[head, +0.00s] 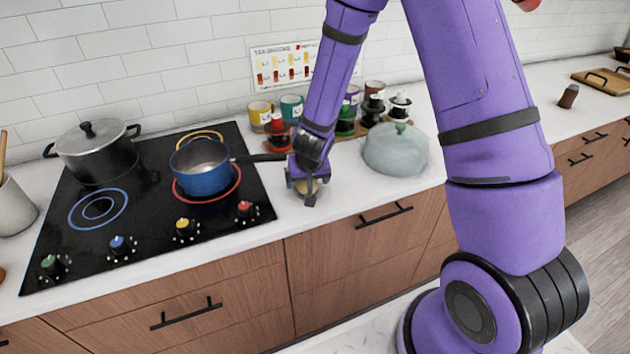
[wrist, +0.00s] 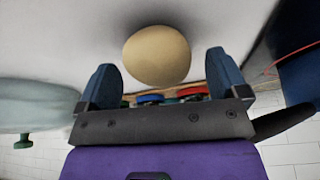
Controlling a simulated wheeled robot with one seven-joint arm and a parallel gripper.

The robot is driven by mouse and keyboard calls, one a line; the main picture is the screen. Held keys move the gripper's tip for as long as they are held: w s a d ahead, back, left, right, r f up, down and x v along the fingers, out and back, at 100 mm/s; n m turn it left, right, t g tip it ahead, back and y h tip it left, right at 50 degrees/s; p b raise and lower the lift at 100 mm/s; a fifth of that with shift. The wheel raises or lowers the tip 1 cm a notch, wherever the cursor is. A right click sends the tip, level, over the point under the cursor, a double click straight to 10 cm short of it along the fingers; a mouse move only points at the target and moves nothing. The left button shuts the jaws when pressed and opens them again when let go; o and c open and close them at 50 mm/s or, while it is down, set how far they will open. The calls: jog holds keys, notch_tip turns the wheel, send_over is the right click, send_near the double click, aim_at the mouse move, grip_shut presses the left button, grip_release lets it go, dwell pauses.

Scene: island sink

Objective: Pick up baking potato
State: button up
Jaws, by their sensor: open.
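The baking potato (wrist: 157,56) is a tan, rounded lump on the white counter. In the wrist view it sits just beyond and between the two blue fingertips, with a gap to each side. In the head view only a small tan part of the potato (head: 303,187) shows behind my gripper (head: 308,194), which points down over it beside the stove. My gripper also shows in the wrist view (wrist: 163,77), with its fingers apart and nothing held between them.
A blue pot (head: 203,178) stands on the black stove (head: 145,226), its dark handle reaching toward my gripper. A grey-green lidded dish (head: 396,152) stands to the right. Colored cans (head: 291,107) and dark-based items stand behind. The counter in front of the dish is clear.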

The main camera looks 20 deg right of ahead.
jog(key=shift+w+f, duration=0.2)
jog(key=shift+f, duration=0.25)
jog(key=c, duration=1.1)
jog(key=shift+d+r, duration=0.1)
jog(key=shift+r, duration=0.1)
